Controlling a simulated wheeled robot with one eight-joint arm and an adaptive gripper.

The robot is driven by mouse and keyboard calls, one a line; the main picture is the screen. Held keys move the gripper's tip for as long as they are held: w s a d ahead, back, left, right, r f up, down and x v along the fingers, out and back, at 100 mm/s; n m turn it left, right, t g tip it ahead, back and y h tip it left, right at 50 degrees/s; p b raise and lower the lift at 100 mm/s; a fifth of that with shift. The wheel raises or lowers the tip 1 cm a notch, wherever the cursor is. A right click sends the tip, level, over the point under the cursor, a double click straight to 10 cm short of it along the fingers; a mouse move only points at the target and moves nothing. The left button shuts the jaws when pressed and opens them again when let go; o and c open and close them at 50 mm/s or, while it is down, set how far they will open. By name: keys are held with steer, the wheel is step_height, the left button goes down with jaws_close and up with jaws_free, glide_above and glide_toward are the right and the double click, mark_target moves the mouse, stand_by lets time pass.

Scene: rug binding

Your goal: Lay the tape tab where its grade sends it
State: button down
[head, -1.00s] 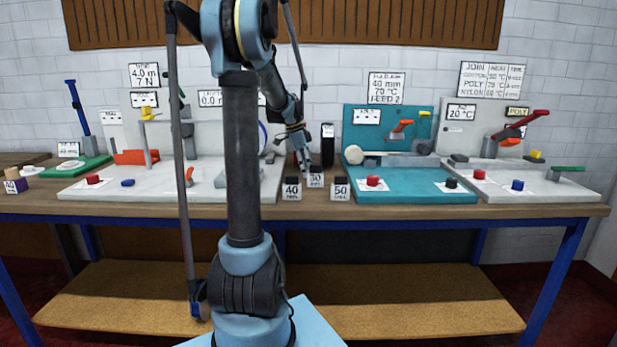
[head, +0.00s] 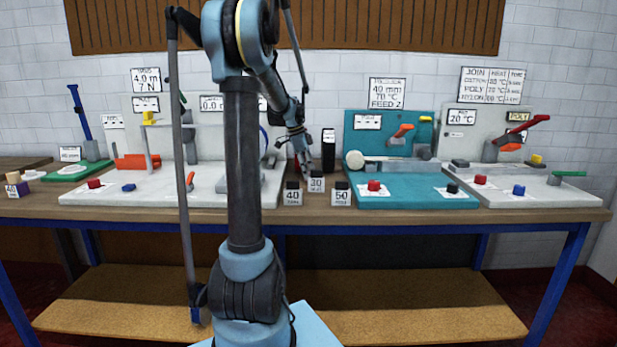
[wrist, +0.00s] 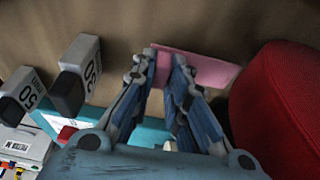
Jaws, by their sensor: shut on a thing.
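The tape tab (wrist: 208,68) is a flat pink strip in the wrist view. My gripper (wrist: 166,58) is shut on it near its left end, and the rest of the strip sticks out to the right, close to a large red round thing (wrist: 282,105). In the head view my gripper (head: 304,168) is low over the bench, behind the white blocks. The tab cannot be made out there. The blocks read 40 (head: 292,198), 30 (head: 316,186) and 50 (head: 340,197), each with a black top.
A teal station (head: 405,190) stands right of the blocks, and a white station (head: 530,187) with a red lever is beyond it. Another white station (head: 130,190) is at left. A black cylinder (head: 328,153) stands just right of my gripper. Signs hang behind.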

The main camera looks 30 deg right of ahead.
steer(key=a, duration=0.5)
steer(key=s+a, duration=0.1)
steer(key=a, duration=0.2)
step_height(320, 180, up, 14)
steer(key=shift+s, duration=0.1)
